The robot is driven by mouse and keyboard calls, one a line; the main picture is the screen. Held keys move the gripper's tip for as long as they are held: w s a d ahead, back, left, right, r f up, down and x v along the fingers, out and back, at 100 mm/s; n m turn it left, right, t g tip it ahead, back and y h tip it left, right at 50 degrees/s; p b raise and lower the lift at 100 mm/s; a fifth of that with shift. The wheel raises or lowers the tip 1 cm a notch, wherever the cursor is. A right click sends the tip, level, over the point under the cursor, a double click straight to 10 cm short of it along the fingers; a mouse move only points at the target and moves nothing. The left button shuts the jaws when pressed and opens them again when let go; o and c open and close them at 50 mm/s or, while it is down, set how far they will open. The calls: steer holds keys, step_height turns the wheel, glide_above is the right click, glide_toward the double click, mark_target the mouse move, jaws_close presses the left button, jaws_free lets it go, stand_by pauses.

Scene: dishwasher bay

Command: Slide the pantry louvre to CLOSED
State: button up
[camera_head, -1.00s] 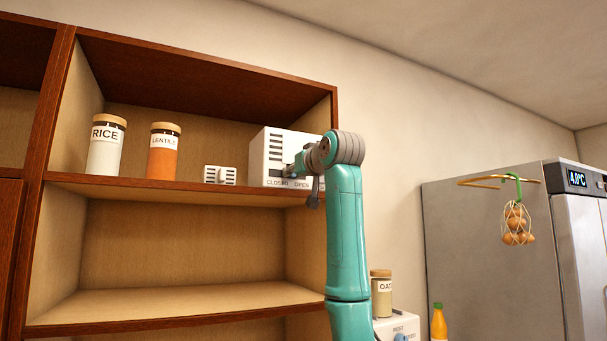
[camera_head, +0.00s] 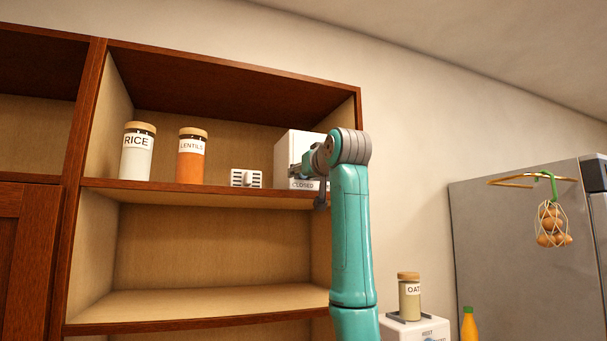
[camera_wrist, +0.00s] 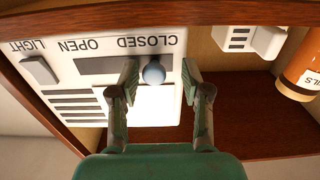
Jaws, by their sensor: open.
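The pantry louvre is a white box (camera_head: 290,148) on the upper shelf, with CLOSED lettering on its front. In the wrist view its panel (camera_wrist: 60,62) appears upside down, with a dark slot (camera_wrist: 105,66) running between OPEN and CLOSED. A round blue-grey knob (camera_wrist: 153,73) sits in the slot at the CLOSED end. My gripper (camera_wrist: 159,70) is open, with one finger on each side of the knob. The knob is closer to the finger on the OPEN side; whether they touch is unclear. In the head view my gripper (camera_head: 300,170) is in front of the box, which my arm partly hides.
A small vent block (camera_head: 246,178), a lentils jar (camera_head: 191,160) and a rice jar (camera_head: 137,158) stand left of the box. A LIGHT switch (camera_wrist: 40,70) is on the same panel. The shelf edge (camera_head: 200,192) runs just below. The shelf beneath is empty.

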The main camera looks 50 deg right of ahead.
steer(key=v, duration=1.2)
stand_by(0.4)
